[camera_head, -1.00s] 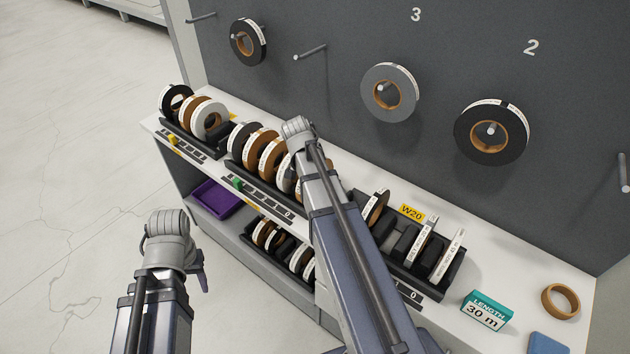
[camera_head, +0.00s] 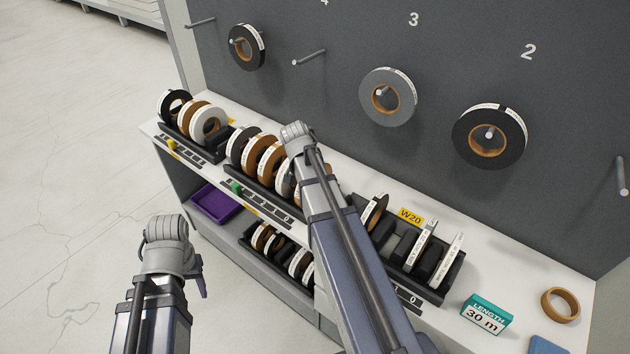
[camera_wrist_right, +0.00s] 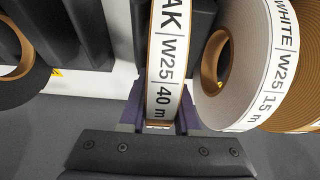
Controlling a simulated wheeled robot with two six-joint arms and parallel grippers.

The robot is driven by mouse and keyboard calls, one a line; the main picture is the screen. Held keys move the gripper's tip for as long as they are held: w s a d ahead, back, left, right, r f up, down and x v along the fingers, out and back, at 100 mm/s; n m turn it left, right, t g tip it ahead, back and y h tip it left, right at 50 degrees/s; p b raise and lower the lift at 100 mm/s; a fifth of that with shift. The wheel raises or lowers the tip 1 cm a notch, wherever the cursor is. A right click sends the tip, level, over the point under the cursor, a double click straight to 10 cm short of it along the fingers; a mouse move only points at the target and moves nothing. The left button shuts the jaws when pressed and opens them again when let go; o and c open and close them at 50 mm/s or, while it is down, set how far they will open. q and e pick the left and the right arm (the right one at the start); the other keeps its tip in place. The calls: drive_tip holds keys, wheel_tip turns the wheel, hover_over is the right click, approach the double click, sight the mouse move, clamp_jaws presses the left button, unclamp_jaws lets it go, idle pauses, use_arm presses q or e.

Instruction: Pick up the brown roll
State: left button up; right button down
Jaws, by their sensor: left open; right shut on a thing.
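In the right wrist view my right gripper (camera_wrist_right: 160,122) is shut on a roll (camera_wrist_right: 165,70) seen edge-on, with thin brown edges and a white label ending in "AK", "W25", "40 m". One finger is on each side of the roll, which is still between the dark dividers of a rack. In the head view my right arm hides this gripper and the roll. Brown rolls (camera_head: 270,158) stand in the middle rack just left of my right wrist. My left gripper (camera_head: 201,278) is open and empty, low in front of the shelf, mostly hidden by its wrist.
A white-labelled roll (camera_wrist_right: 250,70) stands close on the right of the held roll. The right rack (camera_head: 448,287) holds several rolls. A teal length box (camera_head: 486,314) and a loose brown ring (camera_head: 560,305) lie on the right. Rolls hang on the grey wall (camera_head: 330,100) behind.

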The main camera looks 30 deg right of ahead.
use_arm(q)
drive_tip(key=shift+r, duration=0.15)
use_arm(e)
drive_tip(key=shift+r, duration=0.15)
wheel_tip(320, 180, up, 10)
drive_tip(key=p, duration=1)
use_arm(q)
wheel_tip(320, 180, up, 10)
drive_tip(key=shift+f, duration=0.2)
use_arm(e)
drive_tip(key=shift+f, duration=0.2)
